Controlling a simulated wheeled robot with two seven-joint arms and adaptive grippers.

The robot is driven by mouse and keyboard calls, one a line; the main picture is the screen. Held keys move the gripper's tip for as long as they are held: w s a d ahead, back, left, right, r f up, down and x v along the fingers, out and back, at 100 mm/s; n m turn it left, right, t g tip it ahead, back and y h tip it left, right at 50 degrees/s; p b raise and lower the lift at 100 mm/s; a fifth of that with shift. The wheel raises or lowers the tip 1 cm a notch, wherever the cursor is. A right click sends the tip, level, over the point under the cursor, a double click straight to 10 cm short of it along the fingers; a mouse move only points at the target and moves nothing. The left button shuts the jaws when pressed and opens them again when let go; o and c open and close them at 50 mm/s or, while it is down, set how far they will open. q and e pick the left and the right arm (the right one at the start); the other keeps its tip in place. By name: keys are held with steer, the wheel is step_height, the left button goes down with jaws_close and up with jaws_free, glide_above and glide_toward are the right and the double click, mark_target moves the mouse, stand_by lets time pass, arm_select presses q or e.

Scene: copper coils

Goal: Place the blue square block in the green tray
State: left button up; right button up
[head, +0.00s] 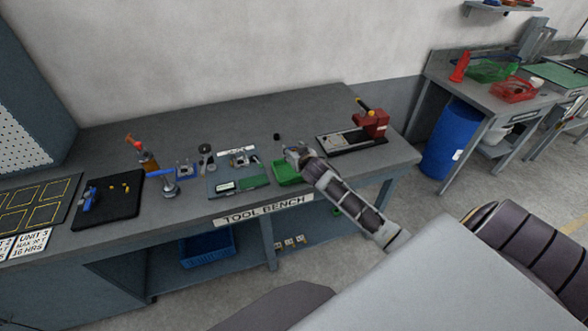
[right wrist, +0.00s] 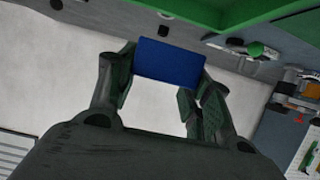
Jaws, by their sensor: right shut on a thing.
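The blue square block (right wrist: 169,61) is held between the two fingers of my right gripper (right wrist: 160,72) in the right wrist view. In the head view the right gripper (head: 297,153) is over the back right part of the green tray (head: 284,174), and I cannot make out the block there. In the right wrist view a green wall and rim, seemingly the tray (right wrist: 265,13), run along the top, beyond the block. The block looks apart from the tray. My left gripper is not in view.
The tool bench (head: 330,107) also holds a red press (head: 373,123) on a dark base at the right. A grey board with a green panel (head: 254,182) lies left of the tray. A black mat (head: 108,207) with small tools is farther left. A small black cylinder (head: 277,137) stands behind.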

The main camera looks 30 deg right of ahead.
glide_above(294, 173)
steer(key=shift+w+d+f, duration=0.1)
steer(key=shift+f, duration=2.2)
steer(key=shift+f, duration=1.9)
steer(key=shift+f, duration=0.4)
